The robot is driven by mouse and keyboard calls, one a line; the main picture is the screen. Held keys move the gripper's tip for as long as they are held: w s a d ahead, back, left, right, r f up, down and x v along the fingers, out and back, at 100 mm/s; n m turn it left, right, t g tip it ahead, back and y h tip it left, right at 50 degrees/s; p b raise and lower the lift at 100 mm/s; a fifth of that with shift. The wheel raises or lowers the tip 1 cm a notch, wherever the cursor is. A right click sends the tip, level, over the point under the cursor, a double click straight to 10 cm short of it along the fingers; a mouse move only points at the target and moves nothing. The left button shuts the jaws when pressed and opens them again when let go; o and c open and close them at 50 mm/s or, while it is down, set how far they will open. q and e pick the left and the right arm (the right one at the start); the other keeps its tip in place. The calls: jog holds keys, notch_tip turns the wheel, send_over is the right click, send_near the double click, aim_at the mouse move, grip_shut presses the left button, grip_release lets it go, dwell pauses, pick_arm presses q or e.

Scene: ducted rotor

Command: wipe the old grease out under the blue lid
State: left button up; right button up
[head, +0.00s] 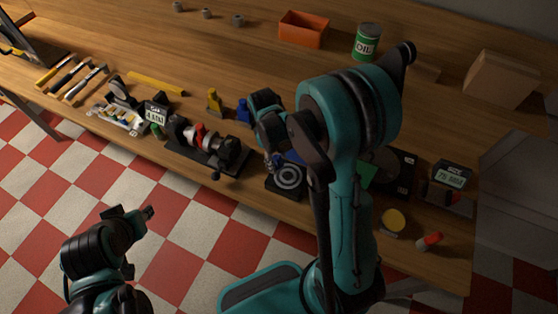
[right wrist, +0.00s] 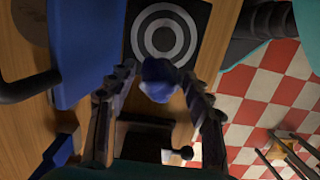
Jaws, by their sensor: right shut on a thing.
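My right gripper (head: 274,160) is over the black block with pale concentric rings (head: 289,178). In the right wrist view its fingers (right wrist: 160,95) are closed on a small rounded blue wad (right wrist: 158,80). The ringed block (right wrist: 185,12) lies just beyond the wad; I cannot tell whether they touch. A large blue panel, seemingly the lid (right wrist: 85,45), stands beside the rings, left of the fingers; a sliver of blue shows behind the gripper in the head view. No grease can be made out. My left gripper (head: 148,212) hangs over the floor, its jaws unclear.
A black-based clamp fixture (head: 205,150) stands left of the ringed block. Yellow (head: 213,101) and blue (head: 243,110) bottles stand behind. A yellow-topped tin (head: 393,221) and a red-and-white item (head: 429,241) are at the right. An oil can (head: 366,42) and orange bin (head: 303,29) stand farther back.

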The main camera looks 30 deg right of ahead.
aim_at(278, 157)
jog(key=shift+s+r+p, duration=0.1)
jog(key=shift+r+p, duration=0.8)
jog(key=shift+r, duration=0.7)
jog(key=shift+f, duration=0.1)
